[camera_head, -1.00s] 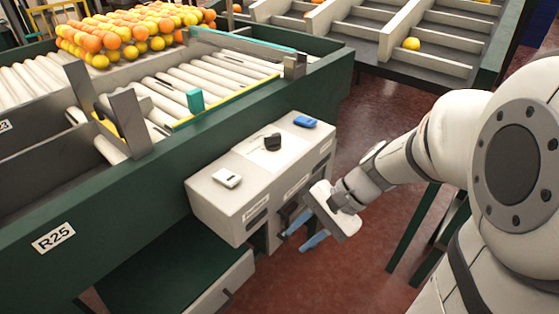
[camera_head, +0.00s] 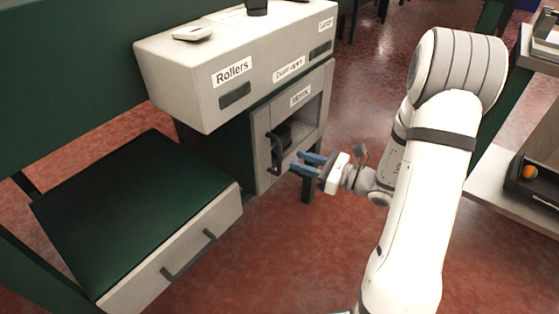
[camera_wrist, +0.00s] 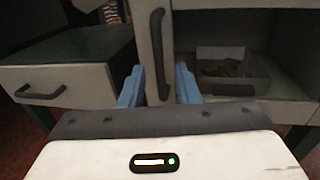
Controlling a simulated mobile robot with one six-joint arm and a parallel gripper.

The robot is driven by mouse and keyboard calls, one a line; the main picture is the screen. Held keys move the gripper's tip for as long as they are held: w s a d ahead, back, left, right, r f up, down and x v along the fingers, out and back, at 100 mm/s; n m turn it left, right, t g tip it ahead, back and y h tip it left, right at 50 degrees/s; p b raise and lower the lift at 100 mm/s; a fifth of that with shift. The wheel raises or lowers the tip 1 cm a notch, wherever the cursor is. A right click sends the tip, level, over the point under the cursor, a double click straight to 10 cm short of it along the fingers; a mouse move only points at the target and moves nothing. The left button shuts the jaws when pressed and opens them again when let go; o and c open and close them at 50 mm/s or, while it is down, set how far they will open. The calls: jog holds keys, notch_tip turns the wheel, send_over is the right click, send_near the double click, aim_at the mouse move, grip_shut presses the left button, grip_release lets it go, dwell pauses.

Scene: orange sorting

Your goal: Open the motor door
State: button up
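The motor door (camera_head: 265,165) is on the grey cabinet under the control box, below a small label that seems to read "Motor" (camera_head: 299,95). Its dark upright handle (camera_head: 276,152) is on the left side of the front. In the wrist view the handle (camera_wrist: 157,55) stands between my two blue fingers. My gripper (camera_head: 298,162) is open, fingers apart, its tips close to the handle; I see no clear contact. In the wrist view my gripper (camera_wrist: 160,88) hides the door's lower part.
A drawer (camera_head: 175,270) with a dark handle and green top is at the lower left. The control box (camera_head: 215,85) overhangs the cabinet. A shelf (camera_head: 530,180) with an orange stands at right. Red floor between is clear.

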jog(key=b, duration=0.2)
send_over(279, 172)
jog(key=shift+w+d, duration=0.1)
jog(key=shift+w, duration=0.25)
jog(key=shift+c, duration=0.2)
grip_shut()
